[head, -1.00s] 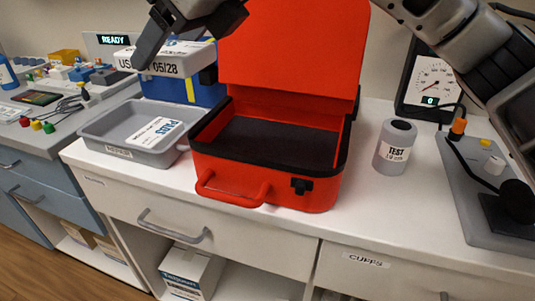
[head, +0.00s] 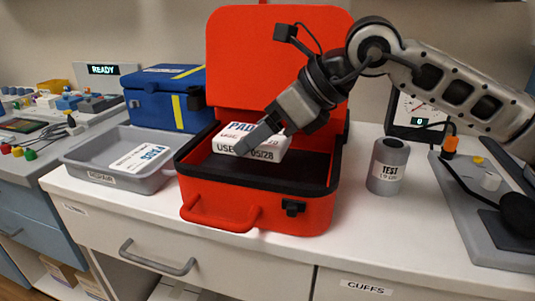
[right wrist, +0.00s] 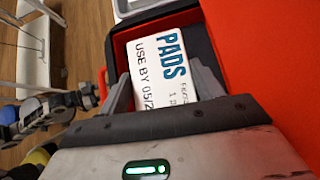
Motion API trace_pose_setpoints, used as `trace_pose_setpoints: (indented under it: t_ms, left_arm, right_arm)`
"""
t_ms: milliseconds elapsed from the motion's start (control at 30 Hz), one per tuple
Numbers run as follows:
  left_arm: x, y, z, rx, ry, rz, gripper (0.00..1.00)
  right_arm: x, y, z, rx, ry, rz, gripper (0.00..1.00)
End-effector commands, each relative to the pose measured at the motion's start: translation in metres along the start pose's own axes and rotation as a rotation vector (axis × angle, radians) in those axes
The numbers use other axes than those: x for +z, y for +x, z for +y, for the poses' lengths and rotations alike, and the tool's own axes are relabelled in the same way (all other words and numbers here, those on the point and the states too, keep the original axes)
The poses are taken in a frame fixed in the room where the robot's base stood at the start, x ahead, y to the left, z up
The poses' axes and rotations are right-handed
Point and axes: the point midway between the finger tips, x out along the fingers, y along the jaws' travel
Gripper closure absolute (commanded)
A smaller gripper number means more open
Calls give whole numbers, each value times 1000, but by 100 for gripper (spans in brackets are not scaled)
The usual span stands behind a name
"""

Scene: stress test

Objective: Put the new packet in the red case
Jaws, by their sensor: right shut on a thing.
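The open red case (head: 190,211) stands on the white counter with its lid raised at the back. My right gripper (head: 264,137) is over the case opening, shut on a white packet (head: 236,131) marked PADS and USE BY 05/28. In the right wrist view the packet (right wrist: 160,72) sits between the two fingers (right wrist: 165,90), above the dark inside of the case. I cannot tell whether it touches the case floor. Another white PADS packet (head: 141,157) lies in the grey tray (head: 90,175) to the left.
A blue case (head: 160,100) with yellow straps stands behind the grey tray. A grey TEST cylinder (head: 388,166) is right of the red case. The counter's front strip is clear.

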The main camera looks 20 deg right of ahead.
Motion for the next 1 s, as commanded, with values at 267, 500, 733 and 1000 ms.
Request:
trace_pose_setpoints:
  t_ms: [267, 500, 733, 1000]
  left_arm:
    - [1, 5, 1, 3, -8, 2, 64]
    - [3, 8, 1, 5, -10, -4, 64]
    - [4, 9, 1, 7, -11, -4, 64]
    - [9, 10, 2, 12, -13, -19, 64]
  right_arm:
    - [-29, 15, -7, 1, 2, 2, 58]
    - [-36, 23, -7, 0, 1, -2, 58]
    - [-37, 24, -7, 0, 1, -2, 58]
    - [-38, 25, -7, 0, 1, -1, 24]
